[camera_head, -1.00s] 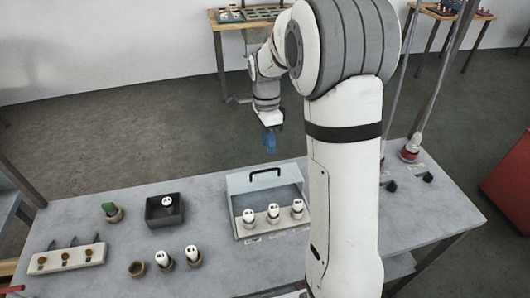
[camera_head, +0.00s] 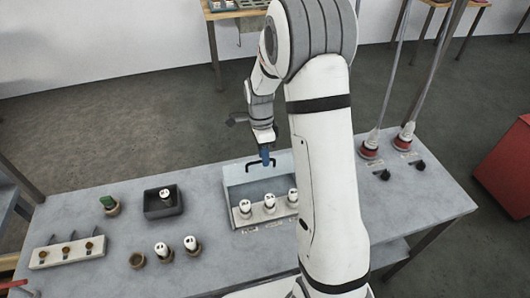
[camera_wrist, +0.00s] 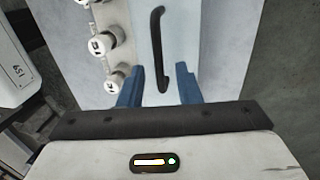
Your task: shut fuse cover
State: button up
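The fuse cover (camera_head: 235,172) is a pale panel raised at the back of the fuse box (camera_head: 228,208), standing open. Its black bar handle (camera_head: 250,164) is on its upper edge; the handle also shows in the wrist view (camera_wrist: 158,40). Several white fuses (camera_head: 268,201) stand in a row at the front of the box; they show at the left in the wrist view (camera_wrist: 101,44). My gripper (camera_head: 266,158) is at the handle, its blue fingers pointing down. In the wrist view the fingers (camera_wrist: 158,88) are apart, with the handle's near end between them. Contact cannot be told.
Left of the box on the grey table (camera_head: 210,262) are a dark tray (camera_head: 164,212) with a fuse, a green piece in a round holder (camera_head: 109,206), two fuses in holders and a white rack (camera_head: 66,254). Two red-based posts (camera_head: 370,150) stand at the right.

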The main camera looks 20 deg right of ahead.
jog(key=shift+c, duration=0.3)
grip_shut()
